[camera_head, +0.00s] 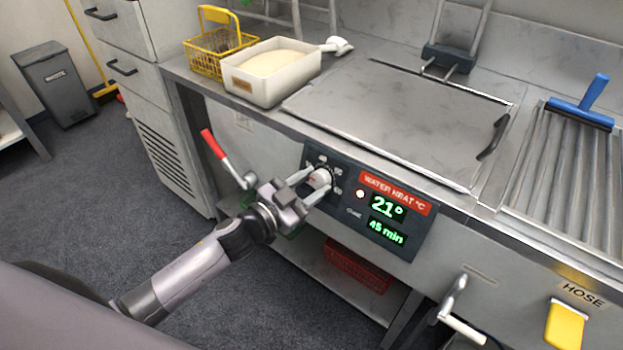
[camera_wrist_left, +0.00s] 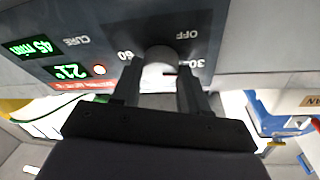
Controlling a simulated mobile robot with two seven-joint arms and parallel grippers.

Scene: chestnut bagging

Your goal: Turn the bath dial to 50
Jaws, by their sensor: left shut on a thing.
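The bath dial (camera_head: 320,179) is a pale round knob on the dark control panel (camera_head: 402,246) at the front of the steel counter. My left gripper (camera_head: 306,187) is shut on the dial, with one finger on each side of it. The left wrist view also shows the dial (camera_wrist_left: 159,71) between the two fingers (camera_wrist_left: 160,88), with the marks OFF, 30 and 60 around it. The gripper hides part of the scale, and I cannot tell which mark the dial points to. The display (camera_head: 387,207) reads 21° and 45 min. My right gripper is not in view.
A red-handled lever (camera_head: 214,144) stands left of the panel, close to my left arm. A white bin (camera_head: 272,75) and a yellow basket (camera_head: 217,47) sit on the counter. A lidded bath (camera_head: 400,110) lies behind the panel. A white-handled valve (camera_head: 462,327) is at the lower right.

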